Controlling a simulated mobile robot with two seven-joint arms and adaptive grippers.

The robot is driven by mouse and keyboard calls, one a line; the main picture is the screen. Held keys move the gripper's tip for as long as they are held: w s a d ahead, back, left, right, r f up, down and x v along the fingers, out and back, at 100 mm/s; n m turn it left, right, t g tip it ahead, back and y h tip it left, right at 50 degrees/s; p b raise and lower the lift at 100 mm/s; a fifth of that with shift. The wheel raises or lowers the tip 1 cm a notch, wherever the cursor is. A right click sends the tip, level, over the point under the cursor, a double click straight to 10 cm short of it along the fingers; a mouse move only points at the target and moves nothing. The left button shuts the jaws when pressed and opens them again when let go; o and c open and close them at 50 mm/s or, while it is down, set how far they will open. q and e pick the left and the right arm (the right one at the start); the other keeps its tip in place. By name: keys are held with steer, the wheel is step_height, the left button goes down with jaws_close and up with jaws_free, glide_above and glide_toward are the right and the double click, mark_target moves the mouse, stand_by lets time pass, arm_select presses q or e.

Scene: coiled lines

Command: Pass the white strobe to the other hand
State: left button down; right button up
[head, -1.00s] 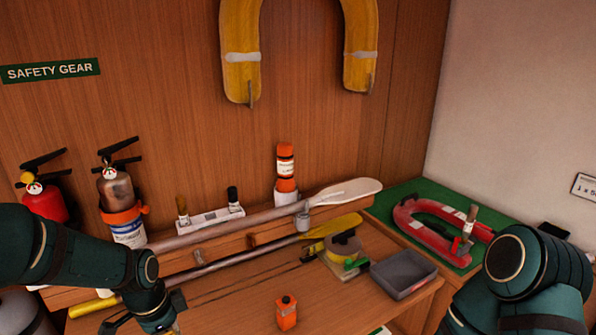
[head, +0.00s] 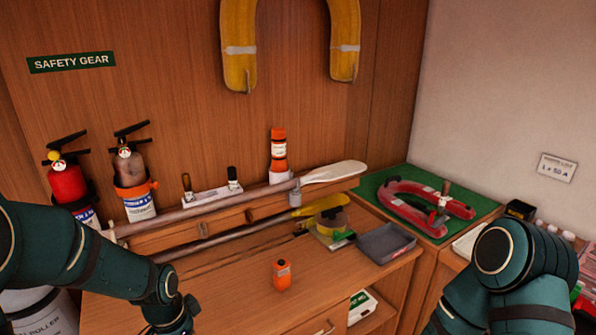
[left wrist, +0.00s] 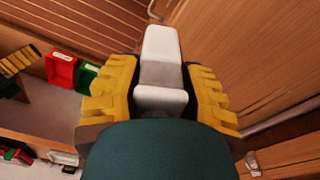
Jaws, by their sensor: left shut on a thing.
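The white strobe (left wrist: 161,48) is a pale block with a grey middle band, seen in the left wrist view. My left gripper (left wrist: 160,76) is shut on it, with a yellow ribbed finger on each side. The strobe's far end sticks out past the fingertips. In the head view my left wrist is at the bottom left, and the fingers and strobe are not visible there. My right arm comes in at the lower right of the head view; its gripper is out of view.
An orange bottle-like item (head: 282,275) stands on the wooden bench, with clear bench to its left. A grey tray (head: 388,241) lies to its right.

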arm_select(q)
steer(key=s+d+f+n, duration=0.1)
steer(key=d+f+n, duration=0.4)
steer(key=n, duration=0.2)
steer(key=shift+s+d+f+n+t+y, duration=0.2)
steer(key=shift+d+n+t+y, duration=0.1)
steer(key=shift+d+y, duration=0.1)
steer(key=shift+w, duration=0.1)
